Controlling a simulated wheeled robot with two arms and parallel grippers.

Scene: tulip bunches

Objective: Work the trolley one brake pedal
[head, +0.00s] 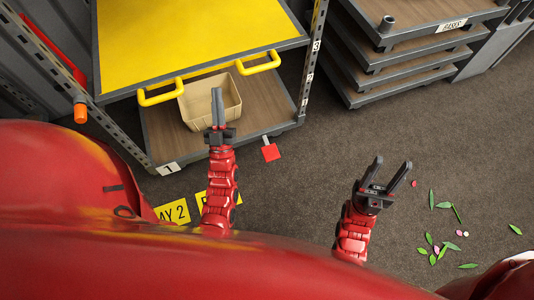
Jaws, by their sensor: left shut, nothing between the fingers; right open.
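The trolley (222,149) marked 1 stands at the upper left, with a yellow top, a brown lower deck and yellow handles. Whether the pedal is up or down I cannot tell. My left gripper (217,92) is shut and empty. It appears in front of the beige bin, left of and above the pedal in the picture, apart from it. My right gripper (392,161) is open and empty over the floor, well right of the pedal.
A beige bin (228,92) sits on the lower deck. Upright rack posts (311,60) flank the trolley. A stack of dark-framed bases (410,72) stands upper right. Yellow floor signs (173,211) lie near my base. Leaves and petals (443,250) litter the right floor; the middle is clear.

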